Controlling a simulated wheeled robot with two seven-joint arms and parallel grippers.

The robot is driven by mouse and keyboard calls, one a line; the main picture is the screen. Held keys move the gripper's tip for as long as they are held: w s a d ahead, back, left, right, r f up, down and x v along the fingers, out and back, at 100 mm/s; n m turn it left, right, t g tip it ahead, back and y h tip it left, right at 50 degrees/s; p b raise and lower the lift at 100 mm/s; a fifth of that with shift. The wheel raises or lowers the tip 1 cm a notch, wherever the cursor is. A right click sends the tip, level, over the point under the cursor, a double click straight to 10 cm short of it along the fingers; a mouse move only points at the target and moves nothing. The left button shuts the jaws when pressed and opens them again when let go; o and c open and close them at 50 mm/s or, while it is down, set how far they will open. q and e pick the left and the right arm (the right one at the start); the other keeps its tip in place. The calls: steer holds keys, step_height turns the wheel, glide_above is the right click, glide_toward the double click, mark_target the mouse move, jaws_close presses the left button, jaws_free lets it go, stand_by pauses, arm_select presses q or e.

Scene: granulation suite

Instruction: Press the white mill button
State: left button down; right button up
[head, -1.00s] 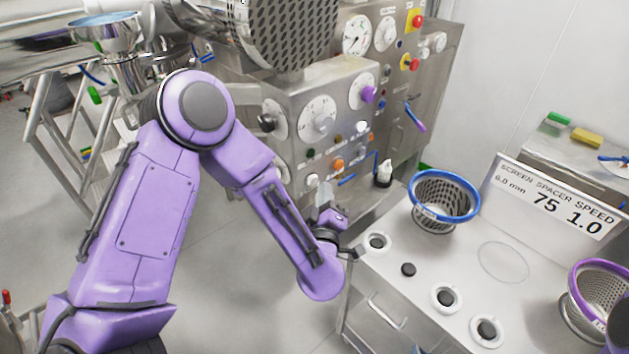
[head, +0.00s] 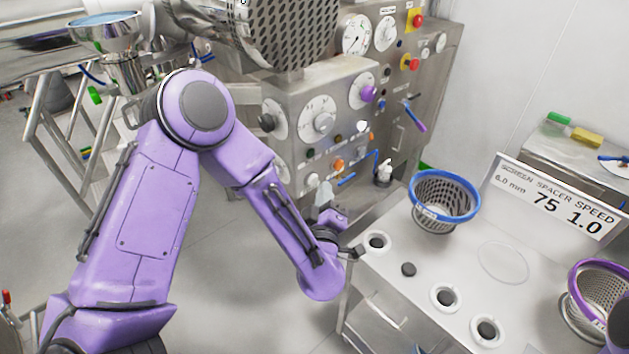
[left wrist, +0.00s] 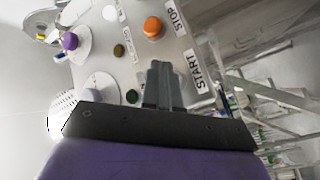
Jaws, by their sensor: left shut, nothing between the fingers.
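The steel mill panel (head: 290,140) carries several buttons. A white button (head: 312,180) sits low on it, left of and below an orange button (head: 337,164). The orange button also shows in the left wrist view (left wrist: 152,27), near the STOP label. My left gripper (head: 324,190) is shut and empty, its tips close beside the white button; I cannot tell whether they touch. In the left wrist view the shut fingers (left wrist: 163,78) point at the panel beside the START label (left wrist: 205,70) and hide the spot in front of them. My right gripper is out of view.
A second white round piece (head: 362,127) sits higher, beneath the purple knob (head: 368,93). A dark green button (head: 310,153) is nearby. The bench (head: 400,240) at right holds a blue-rimmed basket (head: 433,217) and several black pieces.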

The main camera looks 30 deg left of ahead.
arm_select(q)
steer(key=shift+a, duration=0.1)
stand_by(0.6)
steer(key=shift+w+a, duration=0.15)
steer(key=shift+a, duration=0.15)
